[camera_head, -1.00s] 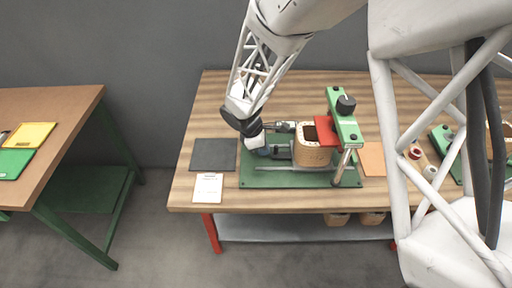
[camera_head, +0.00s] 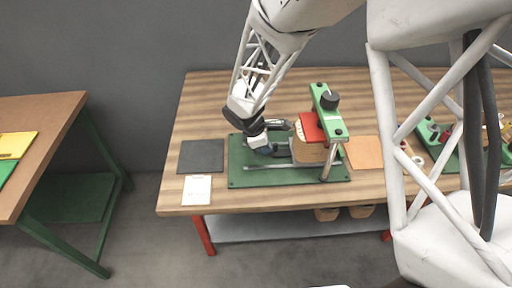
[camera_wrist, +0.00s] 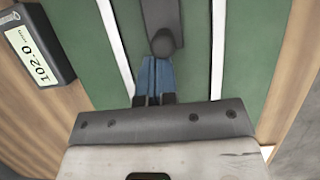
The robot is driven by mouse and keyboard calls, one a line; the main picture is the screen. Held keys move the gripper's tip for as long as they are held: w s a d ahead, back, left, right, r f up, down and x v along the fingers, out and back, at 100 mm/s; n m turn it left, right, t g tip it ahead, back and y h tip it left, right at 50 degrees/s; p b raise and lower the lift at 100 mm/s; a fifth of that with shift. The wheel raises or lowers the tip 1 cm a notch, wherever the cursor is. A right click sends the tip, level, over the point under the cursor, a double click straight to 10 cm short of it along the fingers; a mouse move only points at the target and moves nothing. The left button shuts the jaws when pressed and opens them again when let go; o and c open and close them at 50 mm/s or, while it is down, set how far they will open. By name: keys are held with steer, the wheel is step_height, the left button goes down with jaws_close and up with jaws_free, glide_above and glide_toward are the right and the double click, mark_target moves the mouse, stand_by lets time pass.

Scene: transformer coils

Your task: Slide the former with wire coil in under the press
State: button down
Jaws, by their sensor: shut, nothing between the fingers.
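The tan former with the wire coil (camera_head: 309,153) stands upright on the green base plate (camera_head: 250,176). Most of its top is beneath the red plate (camera_head: 311,127) of the green press (camera_head: 327,108); a strip of its left top edge shows. I cannot tell whether the red plate touches it. My gripper (camera_head: 268,147) is low over the base plate, left of the former. In the wrist view its blue fingers (camera_wrist: 154,78) are shut and empty, at the dark rounded end of a grey bar (camera_wrist: 162,18) between two pale rails (camera_wrist: 217,60). The former is not recognisable there.
A gauge reading 102.0 (camera_wrist: 40,48) lies beside the rails; it also shows behind my gripper (camera_head: 279,125). A dark mat (camera_head: 201,156) and a white card (camera_head: 197,190) lie left of the base plate. An orange mat (camera_head: 364,152) lies right of the press.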

mark_target(275, 147)
steer(key=shift+d, duration=1.45)
steer(key=shift+s+d, duration=0.1)
steer(key=shift+d, duration=0.05)
steer(key=shift+a, duration=0.2)
steer(key=shift+a, duration=0.55)
steer(key=a, duration=0.3)
steer(key=shift+a, duration=0.1)
steer(key=v, duration=1)
steer(key=shift+a+r, duration=0.1)
